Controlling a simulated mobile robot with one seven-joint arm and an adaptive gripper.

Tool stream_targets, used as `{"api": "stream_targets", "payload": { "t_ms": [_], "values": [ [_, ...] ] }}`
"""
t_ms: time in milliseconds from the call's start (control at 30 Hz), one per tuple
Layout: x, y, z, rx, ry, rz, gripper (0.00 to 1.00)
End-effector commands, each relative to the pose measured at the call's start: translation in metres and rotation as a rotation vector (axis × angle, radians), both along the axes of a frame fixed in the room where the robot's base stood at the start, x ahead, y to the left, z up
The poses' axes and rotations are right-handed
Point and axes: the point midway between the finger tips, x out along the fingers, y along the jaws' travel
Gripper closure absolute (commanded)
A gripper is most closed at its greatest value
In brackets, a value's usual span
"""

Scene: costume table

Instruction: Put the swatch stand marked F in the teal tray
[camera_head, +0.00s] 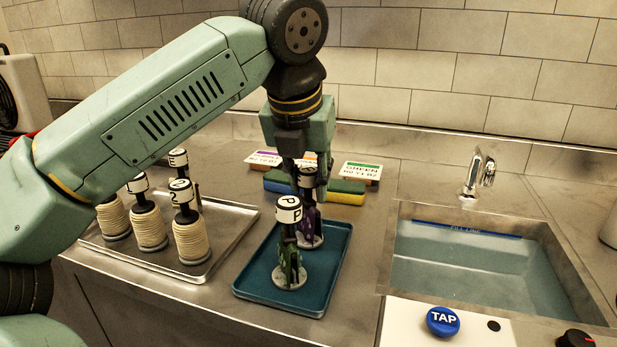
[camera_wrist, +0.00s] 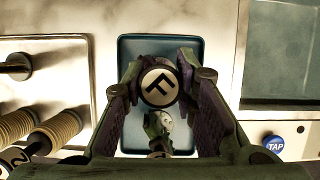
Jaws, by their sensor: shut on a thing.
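The swatch stand marked F (camera_wrist: 159,86) has a white-topped dark cap and is between the fingers of my gripper (camera_head: 308,182). In the head view this stand (camera_head: 309,226) shows purple swatches and a round base, over the far part of the teal tray (camera_head: 252,287). I cannot tell whether its base touches the tray floor. My gripper is shut on its upper part. A second stand, marked P (camera_head: 289,250), with green swatches, stands upright in the near part of the tray. The tray also shows in the wrist view (camera_wrist: 130,50), partly hidden by my fingers.
A metal tray (camera_head: 232,222) at left holds several stands wound with cream cord (camera_head: 190,240). Sponges (camera_head: 346,191) and label cards (camera_head: 361,171) lie behind the teal tray. A water-filled sink (camera_head: 460,265) with a tap (camera_head: 480,172) is at right. A blue TAP button (camera_head: 443,321) is in front.

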Motion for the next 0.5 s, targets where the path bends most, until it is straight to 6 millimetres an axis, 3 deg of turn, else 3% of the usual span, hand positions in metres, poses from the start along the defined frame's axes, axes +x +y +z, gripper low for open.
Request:
{"api": "stream_targets", "payload": {
  "t_ms": [400, 433, 500],
  "values": [
    [0.0000, -0.0001, -0.0030, 0.000, -0.001, 0.000, 1.00],
    [0.0000, -0.0001, -0.0030, 0.000, -0.001, 0.000, 0.73],
    [0.0000, -0.0001, -0.0030, 0.000, -0.001, 0.000, 0.69]
  ]
}}
